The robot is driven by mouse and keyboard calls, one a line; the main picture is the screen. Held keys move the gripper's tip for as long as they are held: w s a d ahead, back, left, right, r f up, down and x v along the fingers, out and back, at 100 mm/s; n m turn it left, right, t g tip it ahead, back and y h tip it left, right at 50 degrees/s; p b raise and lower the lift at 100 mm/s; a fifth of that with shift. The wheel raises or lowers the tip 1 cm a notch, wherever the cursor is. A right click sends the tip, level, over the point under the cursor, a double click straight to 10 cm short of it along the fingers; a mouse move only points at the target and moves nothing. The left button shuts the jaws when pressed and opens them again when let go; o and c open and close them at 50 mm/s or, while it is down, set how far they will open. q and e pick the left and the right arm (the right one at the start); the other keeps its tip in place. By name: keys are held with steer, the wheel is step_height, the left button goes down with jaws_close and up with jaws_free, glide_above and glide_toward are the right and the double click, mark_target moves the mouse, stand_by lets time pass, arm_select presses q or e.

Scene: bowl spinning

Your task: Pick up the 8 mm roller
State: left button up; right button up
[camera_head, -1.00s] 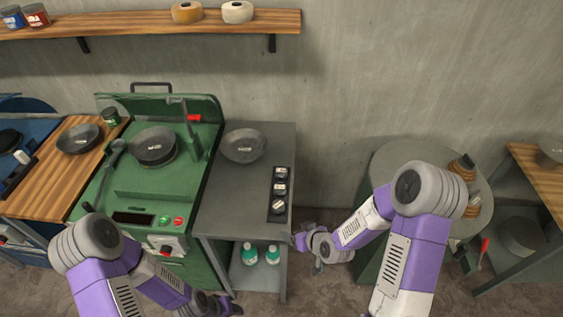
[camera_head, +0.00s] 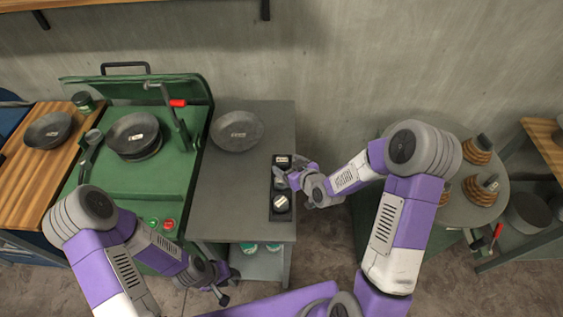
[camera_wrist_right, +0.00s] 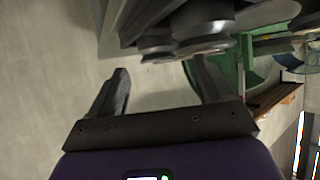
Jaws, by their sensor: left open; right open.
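A narrow black roller holder (camera_head: 283,218) stands on the right side of the grey table. It holds small rollers with white labels too small to read, so I cannot tell which is the 8 mm one. One roller (camera_head: 282,160) is at the back and another (camera_head: 281,204) at the front; my right gripper partly covers the middle. My right gripper (camera_head: 283,180) is open over the holder's right side. In the right wrist view its fingers (camera_wrist_right: 160,84) are apart with nothing between them, and grey rollers (camera_wrist_right: 203,32) show just beyond. My left gripper (camera_head: 224,287) is open, low in front of the green machine.
A grey bowl (camera_head: 237,131) lies on the grey table (camera_head: 228,190), left of the holder. The green machine (camera_head: 150,185) with a bowl and a red-handled lever stands left of it. Bottles sit on the shelf below. A round table (camera_head: 440,208) stands at the right.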

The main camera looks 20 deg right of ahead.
mark_target(283, 161)
steer(key=shift+x, duration=2)
steer(key=shift+d, duration=0.15)
jaws_close()
